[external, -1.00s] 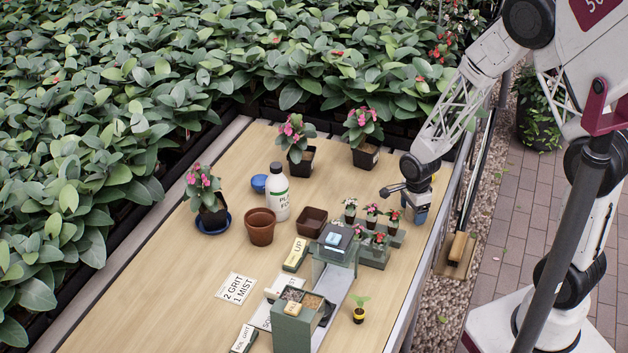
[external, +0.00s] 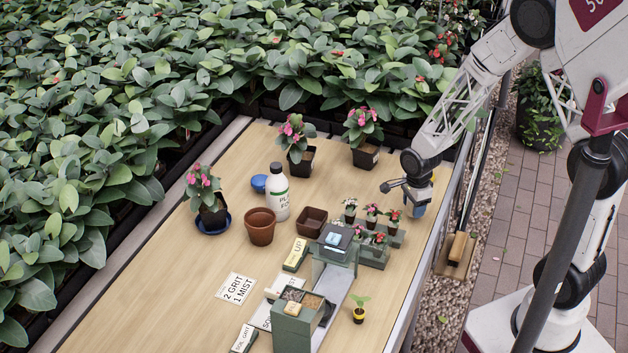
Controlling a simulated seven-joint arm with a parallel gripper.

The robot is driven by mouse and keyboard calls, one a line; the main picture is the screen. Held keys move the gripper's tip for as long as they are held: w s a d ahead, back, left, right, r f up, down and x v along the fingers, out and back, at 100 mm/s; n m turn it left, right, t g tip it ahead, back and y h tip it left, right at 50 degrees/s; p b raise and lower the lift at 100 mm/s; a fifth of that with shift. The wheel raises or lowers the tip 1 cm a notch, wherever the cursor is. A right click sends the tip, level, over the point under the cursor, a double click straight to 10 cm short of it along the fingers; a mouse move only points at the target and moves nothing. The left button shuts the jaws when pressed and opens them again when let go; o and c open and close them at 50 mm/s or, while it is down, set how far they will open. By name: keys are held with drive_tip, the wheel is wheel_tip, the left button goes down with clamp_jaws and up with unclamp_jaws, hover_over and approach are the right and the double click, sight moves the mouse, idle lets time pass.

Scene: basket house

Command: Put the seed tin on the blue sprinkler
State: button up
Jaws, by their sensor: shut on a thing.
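My gripper (external: 417,198) is at the right edge of the wooden table, pointing down beside the small flower pots. It is shut on a small blue-grey thing, mostly hidden by the fingers and too small to identify. I cannot tell whether it is the seed tin, and I see no clear seed tin elsewhere. A rounded blue thing (external: 259,183), possibly the blue sprinkler, sits behind the white bottle, which partly hides it. It is well to the left of my gripper.
The white bottle (external: 279,196), a terracotta pot (external: 260,228) and a square brown pot (external: 311,221) stand mid-table. Small flowers in a green holder (external: 374,255) stand near my gripper. A green-grey stand (external: 336,250) is in front. Potted pink flowers (external: 362,130) line the back.

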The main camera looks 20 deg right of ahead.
drive_tip(key=shift+r, duration=0.6)
drive_tip(key=shift+s+r, duration=0.2)
drive_tip(key=shift+r, duration=0.1)
drive_tip(key=s+d, duration=0.2)
drive_tip(key=s, duration=0.5)
drive_tip(key=s+d+r, duration=0.1)
drive_tip(key=s+d, duration=0.1)
drive_tip(key=s, duration=0.6)
drive_tip(key=shift+d+r, duration=0.15)
drive_tip(key=shift+d, duration=0.2)
drive_tip(key=shift+w, duration=0.2)
drive_tip(key=w+a+r, duration=0.3)
drive_tip(key=w+a, duration=0.7)
drive_tip(key=w, duration=0.4)
drive_tip(key=w+a+r, duration=0.4)
drive_tip(key=w+a, duration=0.6)
drive_tip(key=w, duration=0.4)
drive_tip(key=w+a+r, duration=0.2)
drive_tip(key=w+a, duration=0.6)
drive_tip(key=a, duration=0.3)
drive_tip(key=w+a+r, duration=0.1)
drive_tip(key=w+a, duration=0.7)
drive_tip(key=a, duration=0.4)
drive_tip(key=shift+w+r, duration=0.35)
drive_tip(key=shift+r, duration=0.05)
